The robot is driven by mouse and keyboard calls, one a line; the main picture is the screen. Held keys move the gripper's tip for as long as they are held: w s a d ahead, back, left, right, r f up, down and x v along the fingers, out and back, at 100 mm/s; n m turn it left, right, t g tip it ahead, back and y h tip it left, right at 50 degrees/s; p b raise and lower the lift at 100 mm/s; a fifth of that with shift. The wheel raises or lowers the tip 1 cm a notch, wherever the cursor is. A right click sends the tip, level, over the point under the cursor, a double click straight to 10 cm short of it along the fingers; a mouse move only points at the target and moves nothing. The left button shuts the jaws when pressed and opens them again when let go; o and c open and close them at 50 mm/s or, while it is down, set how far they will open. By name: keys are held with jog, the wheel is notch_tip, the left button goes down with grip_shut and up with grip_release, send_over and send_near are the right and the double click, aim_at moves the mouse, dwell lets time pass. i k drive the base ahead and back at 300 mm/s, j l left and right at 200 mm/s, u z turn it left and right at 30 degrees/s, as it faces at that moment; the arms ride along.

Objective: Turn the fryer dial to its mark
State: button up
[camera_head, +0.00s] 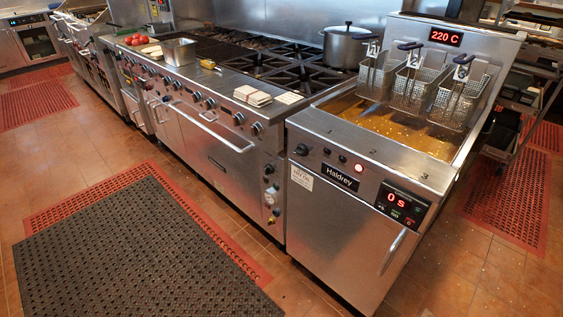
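The fryer (335,245) stands at the right in the head view, a steel cabinet labelled Haldrey. Its black dial (301,150) is at the upper left of its front panel, and I cannot make out the dial's pointer or mark. A red light (358,168) glows on the panel. A timer display (403,205) reads 0 S, and a display on the back (445,37) reads 220 C. Three numbered baskets (413,85) hang above the oil (390,128). My gripper is not in view.
A range (215,160) with its own row of knobs adjoins the fryer on the left. A pot (345,46) stands on it. A dark mat (140,255) and red mats (515,195) lie on the tiled floor. Floor in front is free of standing objects.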

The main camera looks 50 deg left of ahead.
aim_at(301, 150)
jog(key=u, duration=1.6)
